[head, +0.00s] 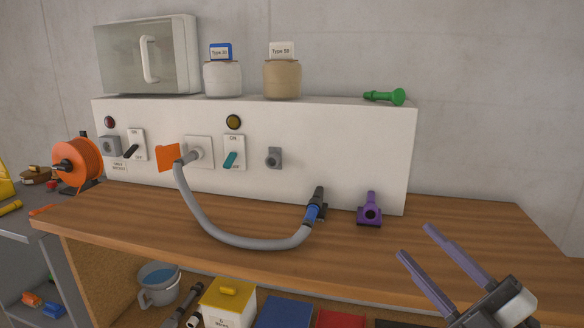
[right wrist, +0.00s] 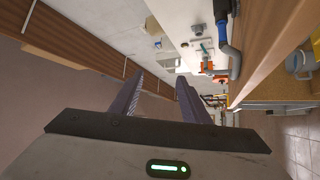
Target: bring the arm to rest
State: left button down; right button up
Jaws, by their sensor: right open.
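My right gripper (head: 436,270) is open and empty, in the lower right of the head view, above the right part of the wooden counter (head: 475,222). Its two purple-grey fingers point up and left. In the right wrist view its fingers (right wrist: 155,98) stand apart with nothing between them. My left gripper is not in view.
A white panel (head: 340,150) with switches stands on the counter. A grey hose (head: 230,235) hangs from it to a blue-and-black nozzle (head: 314,208). A purple nozzle (head: 369,212) stands left of my right gripper. A green piece (head: 385,97) lies on the panel's top.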

jog(key=s+f+m+g+h, duration=0.1)
jog(key=s+f+m+h, duration=0.2)
jog(key=f, duration=0.6)
jog(key=s+f+m+g+h, duration=0.1)
jog(key=f+m+h, duration=0.2)
jog(key=f+m, duration=0.4)
jog(key=s+f+m+g+h, duration=0.1)
jog(key=s+f+m+h, duration=0.15)
jog(key=f, duration=0.75)
jog(key=s+a+f+m+g, duration=0.2)
jog(key=s+f+g, duration=0.1)
jog(key=s+f, duration=0.4)
jog(key=s+a+f+m+g+h, duration=0.1)
jog(key=s+a+f+m+g, duration=0.2)
jog(key=s+f, duration=0.5)
jog(key=shift+a+f+g, duration=0.25)
jog(key=shift+g, duration=0.15)
